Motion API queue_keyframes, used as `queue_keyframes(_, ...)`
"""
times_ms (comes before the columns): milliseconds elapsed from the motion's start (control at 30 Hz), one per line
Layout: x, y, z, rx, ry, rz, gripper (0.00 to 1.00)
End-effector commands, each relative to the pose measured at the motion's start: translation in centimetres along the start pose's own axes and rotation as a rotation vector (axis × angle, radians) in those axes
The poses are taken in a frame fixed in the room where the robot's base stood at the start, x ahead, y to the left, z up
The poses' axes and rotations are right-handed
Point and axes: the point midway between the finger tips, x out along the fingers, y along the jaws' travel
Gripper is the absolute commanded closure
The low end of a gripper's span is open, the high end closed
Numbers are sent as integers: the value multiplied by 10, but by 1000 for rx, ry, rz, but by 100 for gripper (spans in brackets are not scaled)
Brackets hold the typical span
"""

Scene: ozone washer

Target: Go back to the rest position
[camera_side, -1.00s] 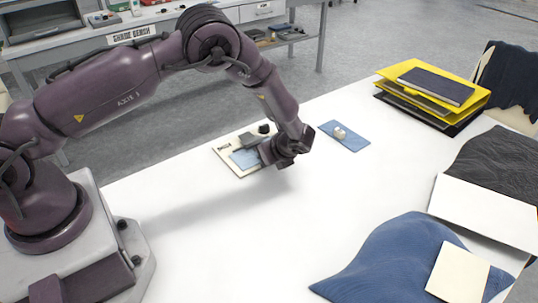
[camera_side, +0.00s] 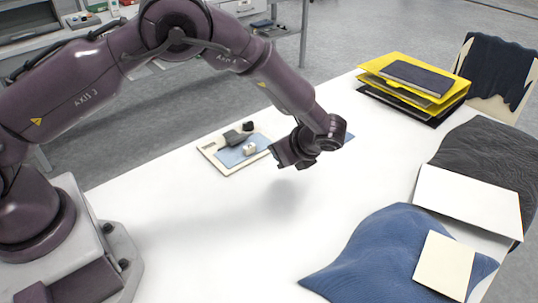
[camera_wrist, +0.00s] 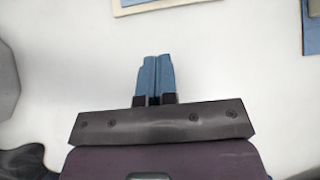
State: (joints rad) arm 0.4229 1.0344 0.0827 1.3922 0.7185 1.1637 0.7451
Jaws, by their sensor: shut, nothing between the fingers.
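My gripper (camera_side: 285,158) hangs above the white table, to the right of and in front of a cream board, with clear space below it. Its two blue fingers are together and empty in the wrist view (camera_wrist: 156,60). The cream board (camera_side: 208,151) carries a blue pad (camera_side: 232,157), a small whitish piece (camera_side: 249,149) and dark grey pieces (camera_side: 236,137). A corner of a blue mat (camera_side: 349,136) shows behind my wrist; the rest is hidden. The wrist view shows part of the board (camera_wrist: 122,9) at the top and the blue mat (camera_wrist: 313,28) at the right edge.
Yellow folders (camera_side: 440,84) with a dark notebook (camera_side: 417,77) are stacked at the back right. Dark cloth (camera_side: 480,150), a white sheet (camera_side: 465,198), blue cloth (camera_side: 350,250) and a cream card (camera_side: 444,264) lie at the right. The table's middle front (camera_side: 210,235) is clear.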

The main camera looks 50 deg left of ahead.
Motion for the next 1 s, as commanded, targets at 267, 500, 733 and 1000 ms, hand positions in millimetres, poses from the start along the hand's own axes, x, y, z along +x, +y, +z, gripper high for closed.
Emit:
queue_keyframes(267,-4,42,-2,-273,110,120,100)
queue_keyframes(500,-44,79,48,-607,274,231,100)
queue_keyframes(733,-86,128,108,-958,463,330,100)
queue_keyframes(1000,-119,192,164,-1310,689,394,100)
